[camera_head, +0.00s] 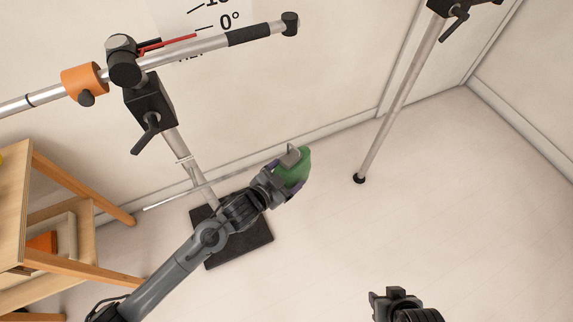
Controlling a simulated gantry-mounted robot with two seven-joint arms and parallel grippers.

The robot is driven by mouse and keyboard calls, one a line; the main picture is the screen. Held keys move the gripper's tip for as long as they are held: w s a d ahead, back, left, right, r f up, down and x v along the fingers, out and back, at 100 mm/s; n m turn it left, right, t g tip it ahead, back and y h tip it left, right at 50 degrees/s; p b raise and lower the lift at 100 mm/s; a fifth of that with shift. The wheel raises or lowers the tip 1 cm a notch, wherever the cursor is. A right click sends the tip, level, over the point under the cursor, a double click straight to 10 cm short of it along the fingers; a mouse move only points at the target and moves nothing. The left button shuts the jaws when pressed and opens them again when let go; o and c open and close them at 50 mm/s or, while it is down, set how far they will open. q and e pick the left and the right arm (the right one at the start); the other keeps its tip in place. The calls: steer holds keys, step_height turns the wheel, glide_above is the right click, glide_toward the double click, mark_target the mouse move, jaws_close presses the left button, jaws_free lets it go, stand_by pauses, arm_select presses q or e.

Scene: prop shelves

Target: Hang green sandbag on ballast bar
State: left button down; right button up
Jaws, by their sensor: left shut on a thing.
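The green sandbag (296,168) is in the middle of the view, partly hidden by my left gripper (285,176). That gripper is shut on it and holds it up in the air. A grey metal piece shows at the sandbag's top left. The silver bar (200,48) with a black grip at its right end crosses the upper left on a stand, above and left of the sandbag and apart from it. It carries an orange collar (82,80). My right gripper (383,301) shows only in part at the bottom edge; its fingers cannot be made out clearly.
The stand's black base plate (240,240) lies on the floor behind my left arm. A wooden shelf unit (60,262) stands at the left. Another metal pole (398,105) stands at the upper right. The floor at the right is clear.

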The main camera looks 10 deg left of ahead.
arm_select(q)
step_height(320, 180, down, 16)
steer(key=s+m+h+b, duration=0.1)
steer(key=s+h+b, duration=0.1)
steer(key=b, duration=0.5)
steer(key=shift+w+a+b, duration=3.5)
steer(key=shift+w+b, duration=0.2)
steer(key=shift+w, duration=1.15)
steer(key=s+a+f+p, duration=0.1)
steer(key=s+a+p, duration=0.3)
steer(key=a, duration=0.6)
steer(key=s, duration=0.2)
steer(key=shift+s+g+p, duration=0.3)
steer(key=shift+s+g, duration=0.1)
steer(key=shift+d, duration=0.1)
